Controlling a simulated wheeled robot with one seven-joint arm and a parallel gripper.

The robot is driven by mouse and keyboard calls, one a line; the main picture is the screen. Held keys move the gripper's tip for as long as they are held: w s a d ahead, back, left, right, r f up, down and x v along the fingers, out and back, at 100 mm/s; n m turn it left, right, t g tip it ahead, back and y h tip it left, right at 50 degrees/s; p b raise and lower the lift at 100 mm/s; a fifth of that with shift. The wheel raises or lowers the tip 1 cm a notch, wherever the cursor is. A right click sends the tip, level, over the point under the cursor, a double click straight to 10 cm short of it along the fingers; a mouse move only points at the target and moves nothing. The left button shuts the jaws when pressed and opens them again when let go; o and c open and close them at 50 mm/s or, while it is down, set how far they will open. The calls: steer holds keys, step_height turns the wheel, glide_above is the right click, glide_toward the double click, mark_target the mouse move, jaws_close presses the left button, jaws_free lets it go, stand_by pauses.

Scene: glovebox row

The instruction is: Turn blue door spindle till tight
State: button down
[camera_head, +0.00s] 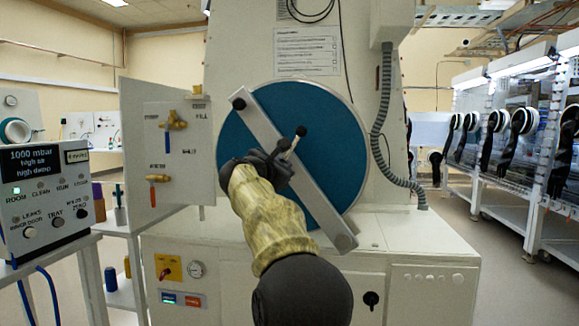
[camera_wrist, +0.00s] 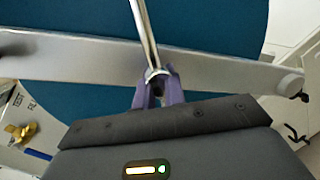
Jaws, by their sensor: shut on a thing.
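The blue round door (camera_head: 312,112) is in the middle of the head view, with a grey bar (camera_head: 262,122) lying slantwise across its face. At the bar's middle is the spindle with its metal handle rod (camera_head: 293,146), which ends in a dark knob. My gripper (camera_head: 272,162) reaches it from below left. In the wrist view, the purple fingers of my gripper (camera_wrist: 158,92) are shut around the lower end of the handle rod (camera_wrist: 145,35), in front of the grey bar (camera_wrist: 80,55). The spindle's centre is mostly hidden behind my gripper. The blue door (camera_wrist: 90,100) fills the background there.
A white side panel with brass valves (camera_head: 173,120) stands left of the door. A grey ribbed hose (camera_head: 385,130) hangs to its right. A control box (camera_head: 42,195) is at the far left. A white ledge (camera_head: 420,232) lies below the door. Floor is open at right.

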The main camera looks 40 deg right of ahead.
steer(key=shift+w+f, duration=0.1)
steer(key=shift+f, duration=0.1)
steer(key=c, duration=1.5)
jaws_free()
steer(key=shift+a, duration=0.1)
steer(key=shift+c, duration=0.2)
steer(key=shift+r, duration=0.1)
steer(key=v, duration=1.7)
steer(key=shift+s+b, duration=0.2)
steer(key=shift+b, duration=0.1)
steer(key=shift+a, duration=0.1)
